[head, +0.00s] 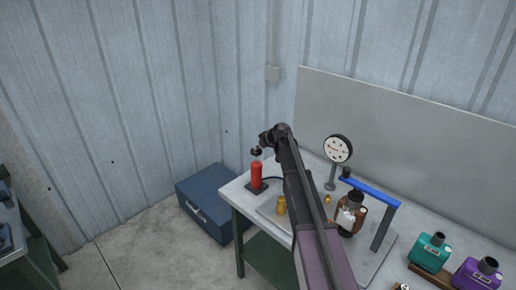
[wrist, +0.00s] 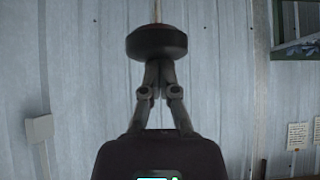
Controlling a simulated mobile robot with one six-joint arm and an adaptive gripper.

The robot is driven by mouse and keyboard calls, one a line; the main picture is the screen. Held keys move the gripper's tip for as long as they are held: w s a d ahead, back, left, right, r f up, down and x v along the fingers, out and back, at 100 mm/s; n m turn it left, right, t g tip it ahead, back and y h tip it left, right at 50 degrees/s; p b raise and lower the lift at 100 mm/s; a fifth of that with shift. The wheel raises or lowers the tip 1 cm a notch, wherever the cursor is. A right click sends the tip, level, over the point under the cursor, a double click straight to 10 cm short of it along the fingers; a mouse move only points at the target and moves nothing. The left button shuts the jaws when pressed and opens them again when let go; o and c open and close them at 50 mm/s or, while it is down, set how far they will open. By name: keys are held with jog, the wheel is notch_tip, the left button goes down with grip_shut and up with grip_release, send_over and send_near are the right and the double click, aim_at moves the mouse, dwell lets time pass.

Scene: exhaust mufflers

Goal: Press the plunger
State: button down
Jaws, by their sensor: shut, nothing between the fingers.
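The plunger is a black round knob (head: 256,152) on a thin rod above a red upright cylinder (head: 256,174). The cylinder stands on a dark base near the table's left corner. In the wrist view the black knob (wrist: 157,43) sits right at the fingertips, with a pale rod running from it to the top edge. My gripper (head: 264,140) is just above and beside the knob in the head view. In the wrist view my gripper (wrist: 158,68) has its fingers together with nothing between them. Whether the fingertips touch the knob I cannot tell.
A round dial gauge (head: 338,149), a brown bottle (head: 351,215) and a blue-topped frame (head: 370,192) stand to the right on the table. Small brass parts (head: 281,205) are close to the cylinder. Teal (head: 430,252) and purple (head: 477,274) containers stand further right. A blue chest (head: 207,205) is on the floor.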

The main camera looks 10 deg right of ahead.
aim_at(260, 153)
jog(key=shift+f+b, duration=1.8)
jog(key=shift+f, duration=0.4)
jog(key=shift+r, duration=0.25)
notch_tip(260, 153, up, 4)
jog(key=p, duration=0.4)
jog(key=shift+f, duration=0.1)
jog(key=p+v, duration=0.7)
jog(key=v, duration=0.3)
jog(key=shift+f, duration=0.1)
jog(key=s+a+f+m+g+h+b, duration=0.1)
jog(key=s+f, duration=0.3)
jog(key=s, duration=0.9)
jog(key=s+a+f+m+g+h+b, duration=0.2)
jog(key=s+f+m+g+b, duration=0.1)
jog(key=s, duration=0.9)
jog(key=s+a+f+m+g+h+b, duration=0.1)
jog(key=s+f, duration=0.5)
jog(key=s, duration=0.7)
jog(key=m+g+h+b, duration=0.1)
jog(key=m+g+b, duration=0.1)
jog(key=b, duration=0.1)
jog(key=shift+s+a+f, duration=0.25)
jog(key=shift+s, duration=0.1)
